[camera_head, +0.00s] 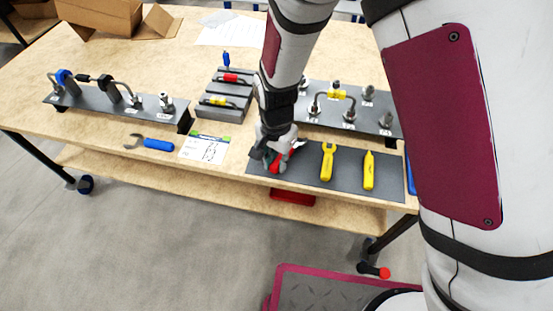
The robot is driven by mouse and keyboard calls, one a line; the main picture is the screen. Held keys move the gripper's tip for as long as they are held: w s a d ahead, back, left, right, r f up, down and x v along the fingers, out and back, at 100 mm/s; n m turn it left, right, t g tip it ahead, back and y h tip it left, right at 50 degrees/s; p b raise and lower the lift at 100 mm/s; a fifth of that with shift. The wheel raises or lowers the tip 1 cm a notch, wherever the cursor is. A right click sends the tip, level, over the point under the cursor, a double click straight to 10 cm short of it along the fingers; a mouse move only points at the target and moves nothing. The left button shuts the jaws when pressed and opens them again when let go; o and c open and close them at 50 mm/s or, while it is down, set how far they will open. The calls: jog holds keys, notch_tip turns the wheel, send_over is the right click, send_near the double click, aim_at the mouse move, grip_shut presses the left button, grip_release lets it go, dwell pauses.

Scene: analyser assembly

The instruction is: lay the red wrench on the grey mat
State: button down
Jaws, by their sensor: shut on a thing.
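The red wrench (276,167) is in my gripper (277,163), with its red handle pointing down and its metal head to the upper right. My gripper is shut on it over the left part of the grey mat (313,183). The gripper hides part of the wrench, and I cannot tell whether the wrench touches the mat. A yellow wrench (327,162) and a yellow screwdriver-like tool (369,171) lie on the mat to the right.
A blue wrench (157,144) and a printed card (205,149) lie left of the mat. A grey tool holder (208,101) and fitting plates (88,98) stand behind. A blue handle (411,177) shows at the mat's right end. My arm hides the table's right side.

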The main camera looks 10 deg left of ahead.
jog(key=shift+f, duration=0.35)
jog(key=c, duration=1.3)
grip_release()
jog(key=shift+c, duration=0.2)
notch_tip(320, 180, up, 12)
